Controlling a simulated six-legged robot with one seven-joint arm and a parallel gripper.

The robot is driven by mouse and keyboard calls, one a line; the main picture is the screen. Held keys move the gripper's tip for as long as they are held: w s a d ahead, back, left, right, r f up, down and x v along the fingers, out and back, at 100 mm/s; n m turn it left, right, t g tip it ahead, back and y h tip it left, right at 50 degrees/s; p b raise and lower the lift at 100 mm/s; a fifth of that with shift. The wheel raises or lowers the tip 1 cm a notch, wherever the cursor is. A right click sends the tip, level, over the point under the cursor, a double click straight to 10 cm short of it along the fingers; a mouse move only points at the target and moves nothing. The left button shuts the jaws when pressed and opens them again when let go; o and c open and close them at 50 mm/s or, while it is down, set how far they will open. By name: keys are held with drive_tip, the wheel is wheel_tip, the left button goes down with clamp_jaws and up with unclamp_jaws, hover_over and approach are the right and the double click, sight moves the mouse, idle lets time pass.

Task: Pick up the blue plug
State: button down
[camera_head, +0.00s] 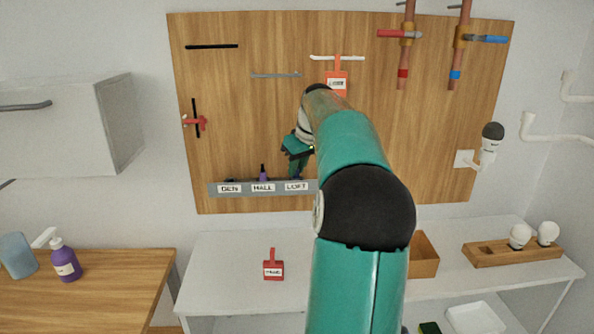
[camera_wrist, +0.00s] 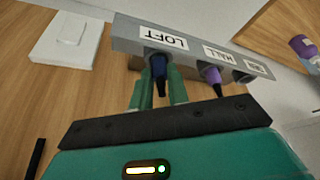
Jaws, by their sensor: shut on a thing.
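The blue plug (camera_wrist: 158,70) sits in the socket under the LOFT label on a grey rail (camera_wrist: 125,36), its dark narrow end toward my gripper. My gripper (camera_wrist: 158,88) has its green fingers on both sides of the plug, shut on it. In the head view my gripper (camera_head: 297,160) is at the LOFT end of the rail (camera_head: 248,188), partly covered by my arm, and the blue plug is hard to make out there. A purple plug (camera_wrist: 211,77) sits in the HALL socket beside it. The DEN socket (camera_wrist: 243,75) shows only a dark opening.
The rail is on a wooden wall board (camera_head: 240,120) with red-handled parts and pipes above. A white shelf below holds a red tag (camera_head: 273,268), a wooden box (camera_head: 424,258) and a bulb tray (camera_head: 512,252). A purple bottle (camera_head: 65,262) stands on the left counter.

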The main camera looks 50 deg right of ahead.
drive_tip(key=shift+r, duration=0.5)
drive_tip(key=s+a+r, duration=0.8)
drive_tip(key=s+r, duration=0.3)
drive_tip(key=shift+s+r, duration=0.2)
drive_tip(key=shift+s, duration=0.1)
drive_tip(key=shift+d+f, duration=0.1)
